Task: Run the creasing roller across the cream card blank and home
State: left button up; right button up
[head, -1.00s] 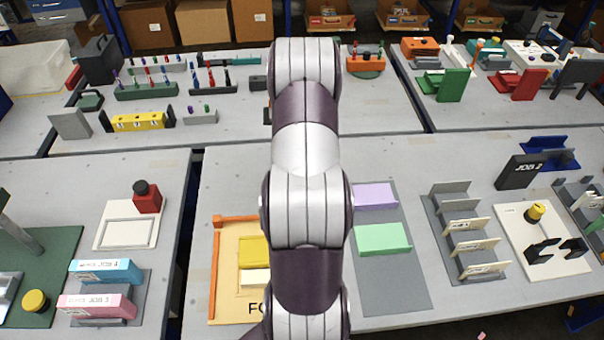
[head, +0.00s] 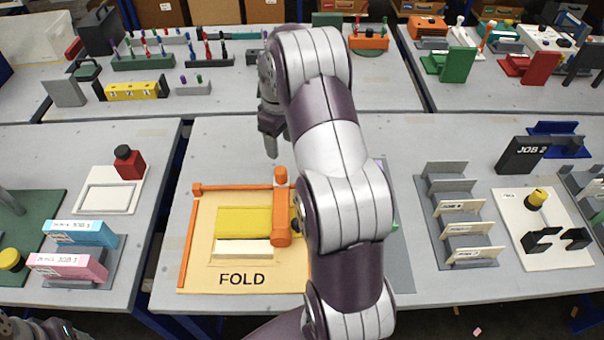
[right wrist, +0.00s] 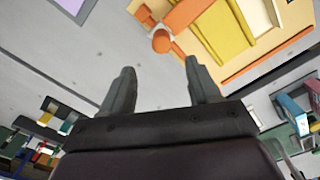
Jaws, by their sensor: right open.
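The fold board (head: 195,275), marked FOLD, lies on the front table with orange rails along its left and far sides. A yellow plate (head: 243,222) lies on it, with a cream card strip (head: 243,250) at its near edge. The orange creasing roller (head: 282,215) stands at the plate's right side; my arm hides the board's right part. My right gripper (head: 271,148) is open and empty, beyond the board's far edge and apart from the roller. In the right wrist view, the roller's round orange end (right wrist: 162,41) shows beyond and between the open fingers (right wrist: 160,82).
A grey rack (head: 434,235) with cream cards stands to the right. A white tray (head: 108,198) with a red block and blue and pink boxes (head: 78,232) are left, across a table gap. Bare table lies behind the board.

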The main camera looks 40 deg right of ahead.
aim_at(280, 170)
jog(key=f, duration=0.2)
jog(key=a+f, duration=0.1)
jog(key=f, duration=0.1)
jog(key=shift+w+p, duration=0.3)
jog(key=shift+w, duration=0.1)
jog(key=f, duration=0.3)
jog(key=s+d+f, duration=0.1)
jog(key=shift+f+p, duration=0.15)
jog(key=shift+p, duration=0.15)
notch_tip(280, 170, down, 3)
jog(key=shift+w+r, duration=0.1)
jog(key=shift+w, duration=0.05)
jog(key=shift+w+a+f, duration=0.15)
jog(key=shift+a+f, duration=0.1)
jog(key=shift+f, duration=0.2)
jog(key=shift+d, duration=0.15)
jog(key=c, duration=0.3)
grip_shut()
pick_arm(q)
jog(key=shift+w+a+r, duration=0.1)
jog(key=shift+a+r, duration=0.05)
jog(key=shift+r, duration=0.65)
